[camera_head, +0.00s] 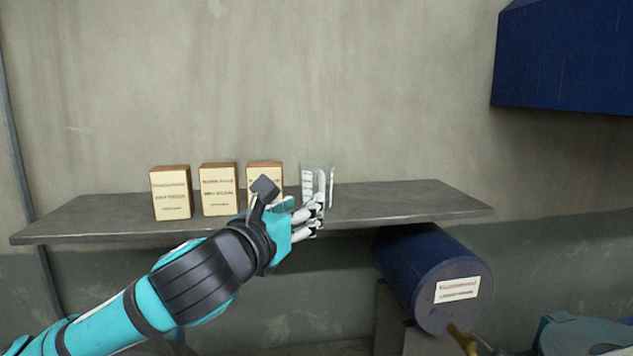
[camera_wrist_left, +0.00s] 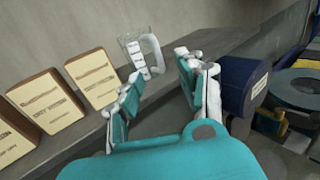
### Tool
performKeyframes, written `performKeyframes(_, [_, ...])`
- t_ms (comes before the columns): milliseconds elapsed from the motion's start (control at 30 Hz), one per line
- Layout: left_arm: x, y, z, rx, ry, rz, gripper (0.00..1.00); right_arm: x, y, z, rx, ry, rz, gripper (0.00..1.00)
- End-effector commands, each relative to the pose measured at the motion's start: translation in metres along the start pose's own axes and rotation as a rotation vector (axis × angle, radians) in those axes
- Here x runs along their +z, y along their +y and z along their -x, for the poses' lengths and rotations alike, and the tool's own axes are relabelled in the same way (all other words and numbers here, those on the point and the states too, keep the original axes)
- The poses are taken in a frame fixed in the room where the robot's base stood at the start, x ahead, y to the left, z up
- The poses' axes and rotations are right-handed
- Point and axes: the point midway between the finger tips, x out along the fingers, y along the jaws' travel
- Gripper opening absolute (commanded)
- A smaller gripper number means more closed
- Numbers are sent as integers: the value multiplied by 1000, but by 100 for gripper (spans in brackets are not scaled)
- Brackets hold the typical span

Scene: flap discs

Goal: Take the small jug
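The small jug (camera_head: 318,180) is clear with pale markings and stands upright on the grey shelf (camera_head: 420,203), right of the boxes. In the left wrist view the jug (camera_wrist_left: 138,56) shows its handle (camera_wrist_left: 153,54) on the right side. My left gripper (camera_head: 308,214) is in front of the shelf edge and partly covers the jug's lower part in the head view. In the left wrist view its fingers (camera_wrist_left: 158,90) are spread apart with nothing between them, and the jug is beyond the fingertips.
Three labelled boxes, left (camera_head: 171,193), middle (camera_head: 218,190) and right (camera_head: 264,177), stand left of the jug. A blue drum (camera_head: 420,270) lies below the shelf at right. A blue cabinet (camera_head: 565,60) hangs at upper right. The shelf right of the jug is clear.

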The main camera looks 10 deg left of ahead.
Motion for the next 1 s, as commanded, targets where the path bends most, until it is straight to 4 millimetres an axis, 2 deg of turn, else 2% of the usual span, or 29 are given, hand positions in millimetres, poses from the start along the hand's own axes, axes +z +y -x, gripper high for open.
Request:
performKeyframes(33, [2, 0, -12, -1, 5, 3, 38, 2, 0, 7, -1, -4, 0, 40])
performKeyframes(133, [2, 0, -28, 0, 4, 3, 38, 1, 0, 12, 0, -3, 0, 40])
performKeyframes(433, [3, 1, -52, 1, 3, 1, 38, -28, 4, 23, 5, 42, 0, 40])
performKeyframes(567, [6, 2, -72, 0, 4, 3, 38, -29, 5, 38, 5, 41, 0, 40])
performKeyframes(700, [4, 2, -90, 1, 3, 2, 38, -22, 5, 43, 5, 31, 1, 40])
performKeyframes(1000, [2, 2, -95, 0, 0, 0, 38, -14, 7, 43, 7, 17, 2, 40])
